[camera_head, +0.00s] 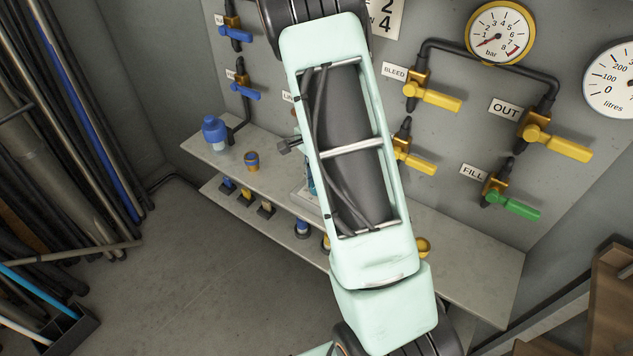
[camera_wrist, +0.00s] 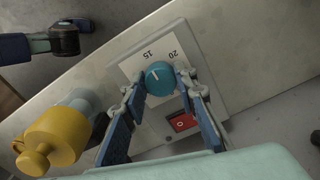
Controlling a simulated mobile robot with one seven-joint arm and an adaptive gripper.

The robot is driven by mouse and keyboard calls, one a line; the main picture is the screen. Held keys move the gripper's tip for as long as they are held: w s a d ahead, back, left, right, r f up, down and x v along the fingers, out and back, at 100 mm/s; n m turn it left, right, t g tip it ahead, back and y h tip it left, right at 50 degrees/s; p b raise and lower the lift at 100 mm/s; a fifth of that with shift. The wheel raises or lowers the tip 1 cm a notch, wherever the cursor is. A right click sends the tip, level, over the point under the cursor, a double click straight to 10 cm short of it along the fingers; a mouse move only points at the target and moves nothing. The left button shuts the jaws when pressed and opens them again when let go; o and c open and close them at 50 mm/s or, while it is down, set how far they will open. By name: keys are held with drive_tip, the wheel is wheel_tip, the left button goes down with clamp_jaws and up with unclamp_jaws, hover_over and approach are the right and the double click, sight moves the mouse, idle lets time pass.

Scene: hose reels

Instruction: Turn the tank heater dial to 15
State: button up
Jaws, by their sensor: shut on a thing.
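The tank heater dial is a round teal knob (camera_wrist: 160,79) on a pale plate (camera_wrist: 136,66) marked 15 and 20. It is in the upper middle of the wrist view. A short white pointer line on its top points to the upper left, toward the 15 side; the exact reading is hard to tell. My gripper (camera_wrist: 161,82) has its blue-padded fingers on both sides of the knob and is shut on it. A red rocker switch (camera_wrist: 183,122) sits on the same panel, between the fingers. In the head view my arm hides most of the heater.
A yellow-capped bottle (camera_wrist: 54,138) stands close left of my gripper in the wrist view. Yellow-handled valves (camera_head: 432,97) and a green-handled one (camera_head: 512,205) project from the wall.

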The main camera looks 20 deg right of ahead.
drive_tip(key=o, duration=1.2)
drive_tip(key=shift+c, duration=0.2)
drive_tip(key=shift+r, duration=0.1)
wheel_tip(320, 180, up, 12)
